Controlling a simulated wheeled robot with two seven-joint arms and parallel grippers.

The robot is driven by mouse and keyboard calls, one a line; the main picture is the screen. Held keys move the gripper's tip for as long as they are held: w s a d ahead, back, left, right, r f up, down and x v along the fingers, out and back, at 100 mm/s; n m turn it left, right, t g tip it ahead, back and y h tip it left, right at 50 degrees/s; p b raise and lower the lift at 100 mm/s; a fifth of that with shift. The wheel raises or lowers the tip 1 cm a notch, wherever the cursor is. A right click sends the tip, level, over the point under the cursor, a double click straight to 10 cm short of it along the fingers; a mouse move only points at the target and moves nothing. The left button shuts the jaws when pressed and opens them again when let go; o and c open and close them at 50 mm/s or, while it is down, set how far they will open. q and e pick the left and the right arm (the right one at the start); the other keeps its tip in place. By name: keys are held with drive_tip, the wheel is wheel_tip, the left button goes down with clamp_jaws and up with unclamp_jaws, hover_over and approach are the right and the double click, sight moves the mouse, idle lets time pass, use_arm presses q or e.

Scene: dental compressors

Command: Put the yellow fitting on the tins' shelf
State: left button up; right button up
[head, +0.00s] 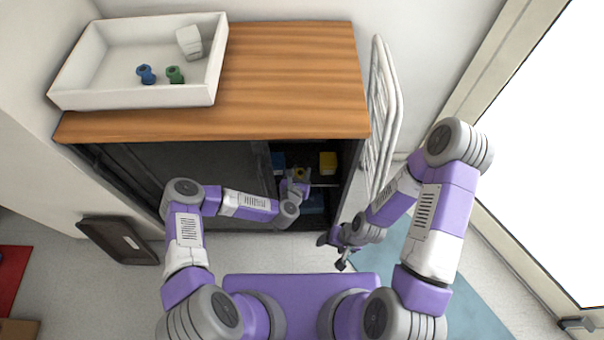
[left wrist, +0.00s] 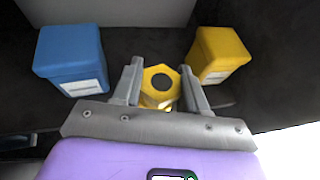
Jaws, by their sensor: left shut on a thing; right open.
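My left gripper (head: 298,178) reaches into the open right part of the dark cabinet. It is shut on the yellow fitting (left wrist: 160,85), which has a dark round opening and sits between the fingers; it shows small in the head view (head: 299,173). The tins' shelf (left wrist: 135,48) is dark. A blue tin (left wrist: 70,60) stands on it to the left of the fitting and a yellow tin (left wrist: 218,55) to the right. I cannot tell whether the fitting touches the shelf. My right gripper (head: 342,264) is open, low outside the cabinet's right side.
A white tray (head: 75,98) on the wooden cabinet top (head: 290,80) holds a blue fitting (head: 146,74), a green fitting (head: 175,74) and a white box (head: 189,42). A white rack (head: 384,100) stands right of the cabinet. Something blue (head: 313,204) shows lower inside.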

sight(302, 172)
use_arm(q)
drive_tip(key=shift+w+d, duration=0.25)
drive_tip(key=shift+w, duration=0.8)
wheel_tip(302, 172, down, 4)
drive_tip(key=shift+r+b, duration=0.2)
drive_tip(key=shift+b, duration=0.95)
drive_tip(key=shift+r, duration=0.1)
drive_tip(key=o, duration=1.2)
drive_tip(key=shift+o, duration=0.2)
